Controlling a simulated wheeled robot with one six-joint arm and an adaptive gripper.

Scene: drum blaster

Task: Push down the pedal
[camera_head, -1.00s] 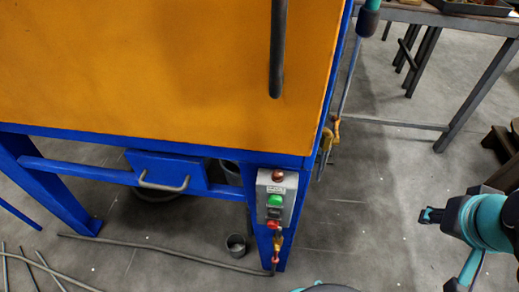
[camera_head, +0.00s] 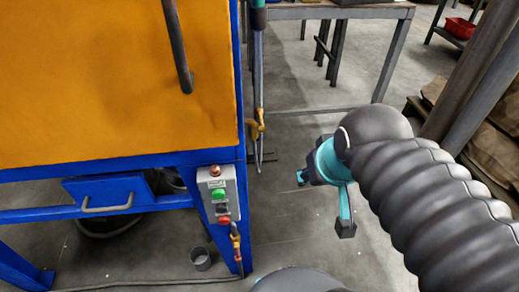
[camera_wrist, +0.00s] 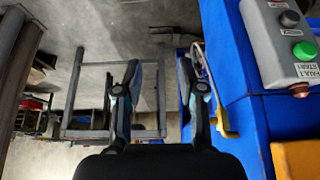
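My gripper (camera_head: 323,203) is at the right of the head view, held out over the floor to the right of the blue-framed cabinet. In the wrist view my gripper (camera_wrist: 158,65) is open, with its two fingers well apart and nothing between them. A small dark metal bar (camera_head: 264,158), possibly the pedal, juts out low beside the cabinet's right side. A dark bar, perhaps the same one, shows beyond the fingertips in the wrist view (camera_wrist: 174,31). My gripper is apart from it. I cannot surely tell the pedal.
The blue cabinet with an orange panel (camera_head: 110,80) fills the left. A control box (camera_head: 218,195) with green and red buttons is on its corner. A hose with a yellow fitting (camera_head: 257,128) hangs on its right side. A metal table (camera_head: 340,12) stands behind. Floor between is clear.

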